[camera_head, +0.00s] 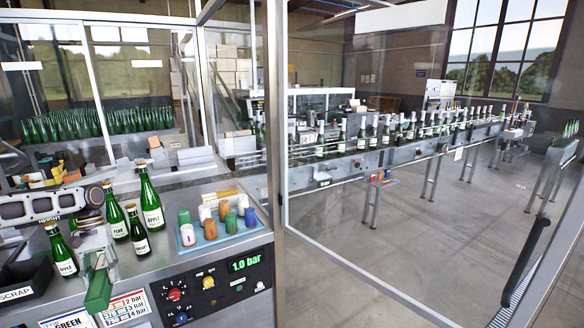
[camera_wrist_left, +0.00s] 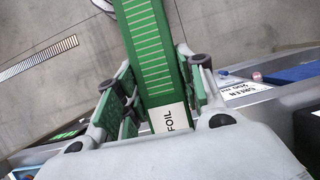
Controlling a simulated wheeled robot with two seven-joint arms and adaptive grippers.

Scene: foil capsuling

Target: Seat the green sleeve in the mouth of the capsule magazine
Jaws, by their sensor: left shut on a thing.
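The green sleeve (camera_head: 98,293) hangs below my left gripper (camera_head: 96,245) at the front left of the head view, in front of the machine panel. In the left wrist view the sleeve (camera_wrist_left: 152,45) is a long green strip with light cross lines and a white FOIL label. It lies between the two fingers of my left gripper (camera_wrist_left: 160,92), which is shut on it. Its far end runs out of the top of that view. I cannot make out the mouth of the capsule magazine in either view. My right gripper is not in view.
Several green bottles (camera_head: 150,205) stand on the machine top beside my gripper. A blue tray (camera_head: 208,240) holds several coloured cups. A black SCRAP bin (camera_head: 22,284) is at the left edge. A glass panel with a metal post (camera_head: 275,130) stands to the right.

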